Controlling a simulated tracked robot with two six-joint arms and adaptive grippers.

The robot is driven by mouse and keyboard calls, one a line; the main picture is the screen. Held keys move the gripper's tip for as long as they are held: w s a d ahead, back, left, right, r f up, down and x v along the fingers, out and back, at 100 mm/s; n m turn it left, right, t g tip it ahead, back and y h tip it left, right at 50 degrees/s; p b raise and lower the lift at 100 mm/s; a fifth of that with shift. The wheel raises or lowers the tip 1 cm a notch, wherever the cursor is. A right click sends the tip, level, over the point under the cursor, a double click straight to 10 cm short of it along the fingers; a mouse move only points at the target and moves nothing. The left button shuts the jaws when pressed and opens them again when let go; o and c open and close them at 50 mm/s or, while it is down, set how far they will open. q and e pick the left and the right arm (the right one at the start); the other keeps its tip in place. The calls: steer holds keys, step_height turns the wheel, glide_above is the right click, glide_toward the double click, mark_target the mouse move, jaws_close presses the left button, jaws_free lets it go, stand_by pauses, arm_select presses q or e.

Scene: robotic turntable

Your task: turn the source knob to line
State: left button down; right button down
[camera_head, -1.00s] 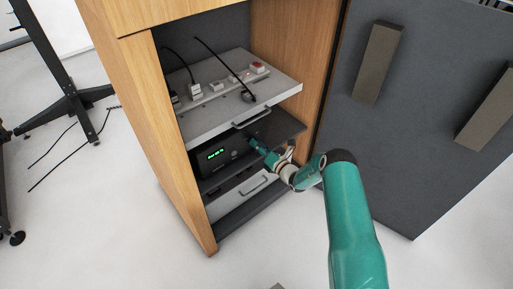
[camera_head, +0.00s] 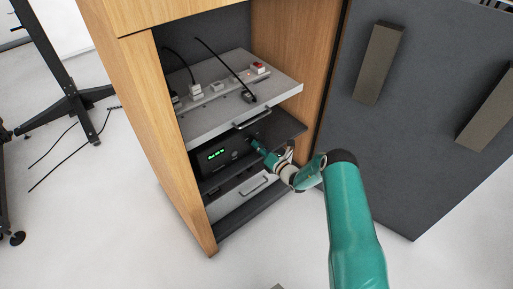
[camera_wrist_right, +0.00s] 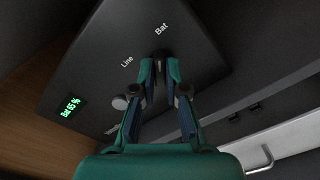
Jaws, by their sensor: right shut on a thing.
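The source knob (camera_wrist_right: 161,56) is a small dark knob on the black front panel of the amplifier-like unit (camera_wrist_right: 85,70), below the label "Bat" and to the right of the label "Line". My right gripper (camera_wrist_right: 161,66) has its fingertips closed on either side of this knob. The fingers partly hide the knob, so its exact pointing is hard to tell. In the head view the unit (camera_head: 213,166) sits in the cabinet, and my right gripper (camera_head: 256,144) reaches its front from the right. The unit's green display (camera_wrist_right: 71,106) reads "Bat 65 %". My left gripper is not in view.
A round grey knob (camera_wrist_right: 120,102) sits close to the left finger, beside a partly hidden label. A grey shelf (camera_head: 213,127) with a handle, plugs and cables is above the unit. A light drawer (camera_head: 226,205) is below. The dark cabinet door (camera_head: 410,130) stands open at right.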

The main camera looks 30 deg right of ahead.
steer(key=n, duration=0.3)
steer(key=shift+n+b, duration=0.3)
steer(key=shift+b, duration=0.1)
steer(key=n, duration=0.4)
steer(key=shift+n+b, duration=0.3)
steer(key=shift+b, duration=0.05)
steer(key=n, duration=0.4)
steer(key=shift+a+n+b, duration=0.1)
steer(key=shift+n+b, duration=0.2)
steer(key=shift+a+n, duration=0.15)
steer(key=shift+n, duration=2.05)
steer(key=c, duration=1.2)
jaws_free()
steer(key=shift+s, duration=0.1)
